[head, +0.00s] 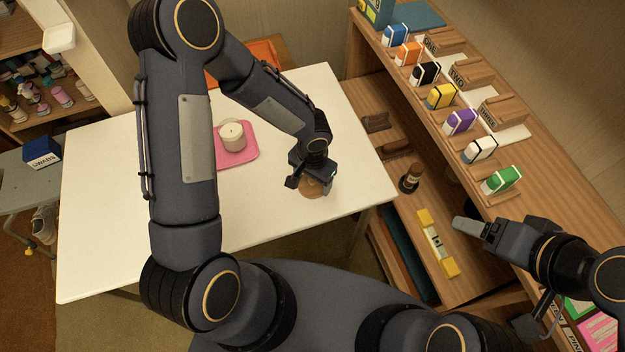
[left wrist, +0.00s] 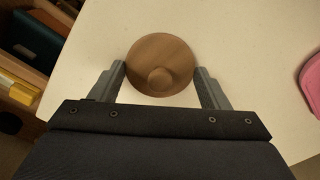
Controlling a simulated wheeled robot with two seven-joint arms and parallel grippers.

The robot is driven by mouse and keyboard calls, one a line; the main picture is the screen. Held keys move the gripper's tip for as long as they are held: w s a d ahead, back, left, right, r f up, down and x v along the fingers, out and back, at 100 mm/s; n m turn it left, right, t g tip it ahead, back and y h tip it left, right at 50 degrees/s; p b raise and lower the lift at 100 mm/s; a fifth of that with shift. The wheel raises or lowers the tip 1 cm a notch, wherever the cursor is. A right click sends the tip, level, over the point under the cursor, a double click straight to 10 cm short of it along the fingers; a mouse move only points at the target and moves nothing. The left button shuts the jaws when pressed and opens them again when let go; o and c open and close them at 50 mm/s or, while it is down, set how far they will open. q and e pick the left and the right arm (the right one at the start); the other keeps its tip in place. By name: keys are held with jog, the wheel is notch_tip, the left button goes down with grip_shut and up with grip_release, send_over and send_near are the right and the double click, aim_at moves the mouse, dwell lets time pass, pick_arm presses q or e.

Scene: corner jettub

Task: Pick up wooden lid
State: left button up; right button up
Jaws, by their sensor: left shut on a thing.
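The wooden lid (head: 311,189) is a round brown disc near the right front part of the white table, partly hidden under my left gripper (head: 313,180). In the left wrist view the lid (left wrist: 162,48) shows from above with a round knob at its middle. The two fingers of my left gripper (left wrist: 162,70) stand at opposite sides of the lid's rim and are shut on it. I cannot tell whether it is clear of the table. My right gripper (head: 472,228) is over the lower shelf at the right, with nothing seen in it; its fingers overlap in view.
A white candle (head: 232,136) stands on a pink tray (head: 240,156) behind my left arm. The white table (head: 110,220) is otherwise mostly bare. At the right, a wooden shelf unit (head: 550,218) holds several coloured boxes, with a yellow level (head: 437,243) and a dark bottle (head: 410,178) lower down.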

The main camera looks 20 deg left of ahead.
pick_arm(q)
jog(key=shift+r, duration=0.35)
jog(key=s+d+r+b, duration=0.1)
jog(key=s+r, duration=1.1)
jog(key=s, duration=0.2)
pick_arm(e)
jog(key=shift+f, duration=0.75)
